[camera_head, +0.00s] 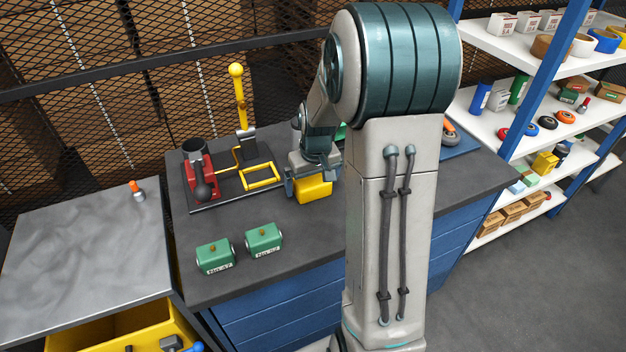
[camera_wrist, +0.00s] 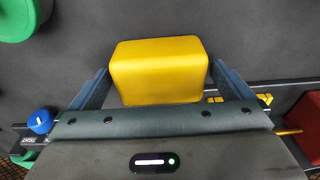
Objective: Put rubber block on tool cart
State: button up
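The yellow block (camera_head: 313,189), which I take as the rubber block, is on the dark workbench top (camera_head: 330,228). My gripper (camera_head: 309,180) is directly over it, pointing down. In the wrist view, the block (camera_wrist: 160,70) sits between the two fingers of my gripper (camera_wrist: 160,75). The fingers flank its sides with what look like narrow gaps, so the gripper appears open around it. The likely tool cart, with a grey metal top (camera_head: 85,245) and an open yellow drawer (camera_head: 125,330), stands left of the bench. Its top is mostly bare.
Two green blocks (camera_head: 215,256) (camera_head: 264,240) are at the bench's front left. A red and yellow lever press (camera_head: 200,180) stands behind. Stocked shelves (camera_head: 490,120) are at right, mesh fencing behind.

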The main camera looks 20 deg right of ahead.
aim_at(315, 185)
jog(key=shift+r, duration=0.5)
notch_tip(315, 185, up, 11)
jog(key=s, duration=0.2)
jog(key=s+a, duration=0.5)
jog(key=s, duration=0.4)
jog(key=s+a+t, duration=0.1)
jog(key=s+a, duration=0.4)
jog(key=s, duration=0.4)
